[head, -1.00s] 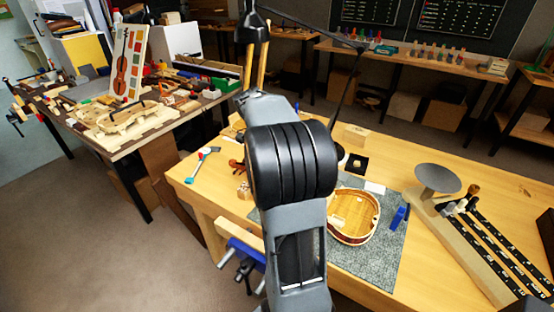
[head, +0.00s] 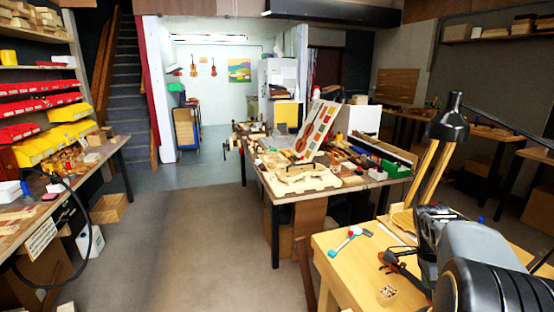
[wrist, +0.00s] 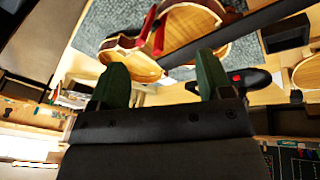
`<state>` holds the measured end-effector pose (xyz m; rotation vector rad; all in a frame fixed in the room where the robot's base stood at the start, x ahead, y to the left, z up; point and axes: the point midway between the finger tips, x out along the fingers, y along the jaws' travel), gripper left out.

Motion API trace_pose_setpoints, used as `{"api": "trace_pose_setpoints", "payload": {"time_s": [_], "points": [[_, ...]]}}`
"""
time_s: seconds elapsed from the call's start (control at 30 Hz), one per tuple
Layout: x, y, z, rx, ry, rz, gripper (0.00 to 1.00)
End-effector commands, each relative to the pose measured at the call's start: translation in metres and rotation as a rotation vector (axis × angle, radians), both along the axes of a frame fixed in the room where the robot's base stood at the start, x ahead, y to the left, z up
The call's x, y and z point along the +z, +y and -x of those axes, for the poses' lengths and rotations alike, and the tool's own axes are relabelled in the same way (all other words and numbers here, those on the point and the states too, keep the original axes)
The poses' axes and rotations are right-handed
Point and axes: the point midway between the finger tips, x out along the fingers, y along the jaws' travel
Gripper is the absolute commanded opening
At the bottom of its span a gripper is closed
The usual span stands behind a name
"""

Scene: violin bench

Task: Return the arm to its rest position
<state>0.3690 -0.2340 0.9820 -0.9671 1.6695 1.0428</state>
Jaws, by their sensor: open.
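My arm (head: 480,270) shows at the lower right of the head view, over the near wooden bench (head: 335,262). My gripper lies outside the head view. In the wrist view my gripper (wrist: 160,76) has two green fingers set wide apart, with no object held between them. Beyond the fingertips, a pale wooden violin body (wrist: 190,28) with a reddish rim lies on a grey mat (wrist: 105,18). The fingers appear apart from it, but the exact distance is hard to judge.
A black lamp (head: 449,126) stands beside my arm. A cluttered bench (head: 275,203) stands behind, and shelves with bins (head: 45,145) at left. The floor (head: 190,235) between is clear.

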Motion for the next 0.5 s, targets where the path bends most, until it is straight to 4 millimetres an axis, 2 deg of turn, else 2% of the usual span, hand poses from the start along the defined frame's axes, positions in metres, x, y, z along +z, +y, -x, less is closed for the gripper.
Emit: {"api": "trace_pose_setpoints", "payload": {"time_s": [0.17, 0.27, 0.4, 0.5], "points": [[-0.004, 0.043, 0.003, 0.551, -0.045, -0.138, 0.72], [-0.002, 0.076, 0.007, 0.888, -0.076, -0.183, 0.72], [0.005, 0.130, 0.020, 1.358, -0.124, -0.193, 0.72], [0.012, 0.170, 0.035, 1.645, -0.161, -0.166, 0.72]]}}
